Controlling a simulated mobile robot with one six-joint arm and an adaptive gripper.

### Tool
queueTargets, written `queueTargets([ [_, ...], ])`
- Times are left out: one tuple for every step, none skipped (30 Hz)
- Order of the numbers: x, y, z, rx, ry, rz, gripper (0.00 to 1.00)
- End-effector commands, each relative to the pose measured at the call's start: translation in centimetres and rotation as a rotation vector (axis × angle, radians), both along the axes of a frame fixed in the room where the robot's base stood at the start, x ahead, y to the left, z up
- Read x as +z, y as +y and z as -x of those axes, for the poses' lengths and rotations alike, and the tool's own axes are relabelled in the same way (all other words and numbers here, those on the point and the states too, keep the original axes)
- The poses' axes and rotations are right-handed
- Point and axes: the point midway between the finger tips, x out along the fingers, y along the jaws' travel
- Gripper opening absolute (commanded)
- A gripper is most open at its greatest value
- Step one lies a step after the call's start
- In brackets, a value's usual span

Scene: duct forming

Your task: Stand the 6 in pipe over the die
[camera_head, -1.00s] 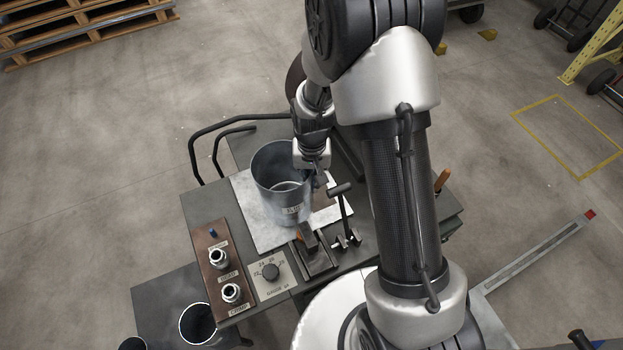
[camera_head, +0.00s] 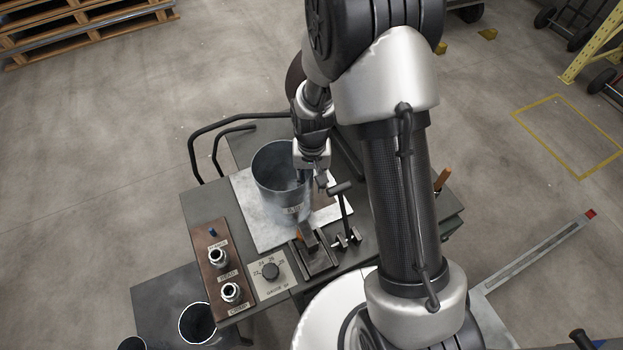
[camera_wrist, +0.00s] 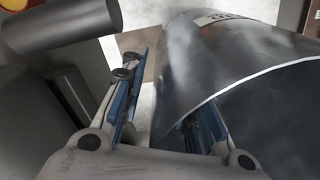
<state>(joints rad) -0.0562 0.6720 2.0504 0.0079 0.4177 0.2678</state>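The 6 in pipe (camera_head: 278,178) is a grey metal cylinder with a small label low on its front. It looks about upright over the pale sheet on the bench, and its open top shows in the head view. In the wrist view the pipe (camera_wrist: 235,62) fills the right side. My gripper (camera_wrist: 178,85) straddles its wall, with one finger outside and one inside the rim. The fingers are spread, and a gap shows between the outer finger and the wall, so it looks open. In the head view my gripper (camera_head: 318,180) is at the pipe's right side. I cannot make out the die.
The pale sheet (camera_head: 250,225) lies on the dark bench (camera_head: 195,205). Another pipe (camera_head: 198,322) stands on a lower surface at front left. A black rail (camera_head: 197,140) edges the bench.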

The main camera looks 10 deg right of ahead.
Motion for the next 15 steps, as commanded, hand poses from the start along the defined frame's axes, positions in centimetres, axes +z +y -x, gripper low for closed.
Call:
queueTargets([
  [0.0, 0.0, 0.0, 0.0, 0.0, 0.0, 0.28],
  [-0.1, 0.0, 0.1, 0.0, 0.002, 0.001, 0.28],
  [0.0, 0.0, 0.1, 0.0, 0.002, 0.001, 0.28],
  [0.1, 0.0, 0.1, 0.0, 0.001, 0.0, 0.28],
  [0.2, 0.0, 0.0, 0.0, 0.001, 0.0, 0.28],
  [0.6, 0.0, 0.0, 0.0, 0.0, 0.0, 0.28],
  [0.9, 0.0, 0.0, 0.0, -0.002, 0.0, 0.28],
  [1.3, 0.0, -0.1, 0.0, -0.003, 0.0, 0.28],
  [2.0, 0.0, -0.1, 0.0, -0.003, 0.0, 0.28],
  [2.6, 0.0, -0.1, 0.0, -0.004, 0.0, 0.28],
  [3.2, 0.0, -0.1, 0.0, -0.005, 0.0, 0.28],
  [4.1, 0.0, -0.1, 0.0, -0.006, 0.0, 0.28],
  [4.8, 0.0, -0.1, 0.0, -0.005, 0.0, 0.28],
  [5.5, 0.0, -0.1, 0.0, -0.006, -0.001, 0.28],
  [6.3, 0.0, -0.1, 0.0, -0.006, 0.0, 0.28],
])
